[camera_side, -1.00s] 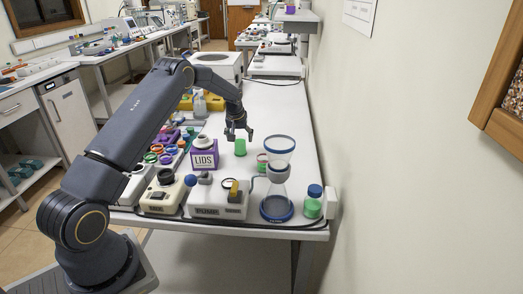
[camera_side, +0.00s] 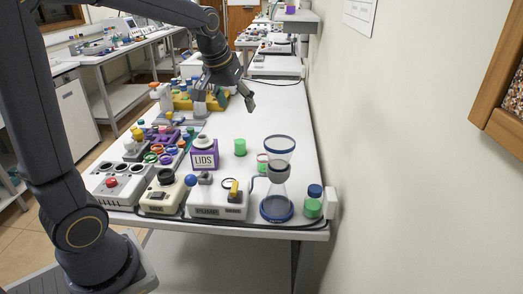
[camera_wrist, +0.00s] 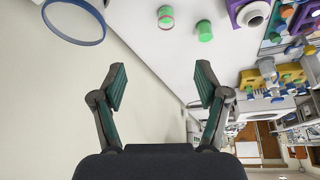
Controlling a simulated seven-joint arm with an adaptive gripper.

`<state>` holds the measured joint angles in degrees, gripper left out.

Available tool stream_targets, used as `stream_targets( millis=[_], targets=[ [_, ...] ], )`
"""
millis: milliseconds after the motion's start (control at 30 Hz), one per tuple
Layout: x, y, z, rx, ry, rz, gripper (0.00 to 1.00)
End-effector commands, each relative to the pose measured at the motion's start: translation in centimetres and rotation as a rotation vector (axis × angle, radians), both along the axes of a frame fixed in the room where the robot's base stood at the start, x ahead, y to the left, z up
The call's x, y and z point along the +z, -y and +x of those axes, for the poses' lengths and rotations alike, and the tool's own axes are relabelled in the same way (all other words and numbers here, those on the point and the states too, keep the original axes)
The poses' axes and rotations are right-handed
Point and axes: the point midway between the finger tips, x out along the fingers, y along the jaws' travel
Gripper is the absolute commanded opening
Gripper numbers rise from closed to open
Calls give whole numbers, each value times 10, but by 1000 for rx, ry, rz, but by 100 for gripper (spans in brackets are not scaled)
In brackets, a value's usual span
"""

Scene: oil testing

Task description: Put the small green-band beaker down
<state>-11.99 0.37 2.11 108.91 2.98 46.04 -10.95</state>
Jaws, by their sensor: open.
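The small green-band beaker (camera_side: 240,147) looks like a green cylinder standing upright on the white bench, right of the purple LIDS box. It also shows in the wrist view (camera_wrist: 204,31), beyond my right-hand finger. My gripper (camera_side: 238,103) is high above the bench, further back than the beaker and clear of it. In the wrist view my gripper (camera_wrist: 160,85) has its two fingers wide apart with nothing between them.
A small container with red and green bands (camera_side: 262,162) stands close to the beaker, beside a blue-rimmed glass funnel apparatus (camera_side: 277,190). A green bottle with a blue cap (camera_side: 313,203) is at the front right. The LIDS box (camera_side: 204,156) is left. Bench behind the beaker is clear.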

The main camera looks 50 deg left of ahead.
Motion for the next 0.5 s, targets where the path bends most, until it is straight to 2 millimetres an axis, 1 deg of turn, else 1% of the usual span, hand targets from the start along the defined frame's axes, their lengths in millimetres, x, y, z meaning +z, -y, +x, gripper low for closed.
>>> stream_targets(
  millis=[33,67,100,167,200,233,300,400,500],
  targets=[
    [12,23,-29,-59,16,4,74],
    [15,35,-46,-93,20,6,74],
    [17,50,-68,-139,26,9,74],
    [16,68,-100,-203,34,15,74],
    [13,78,-120,-243,36,21,74],
    [10,84,-133,-269,41,24,74],
    [2,95,-158,-322,46,31,74],
    [-8,104,-183,-374,51,37,74],
    [-14,107,-194,-399,53,41,74]
  ],
)
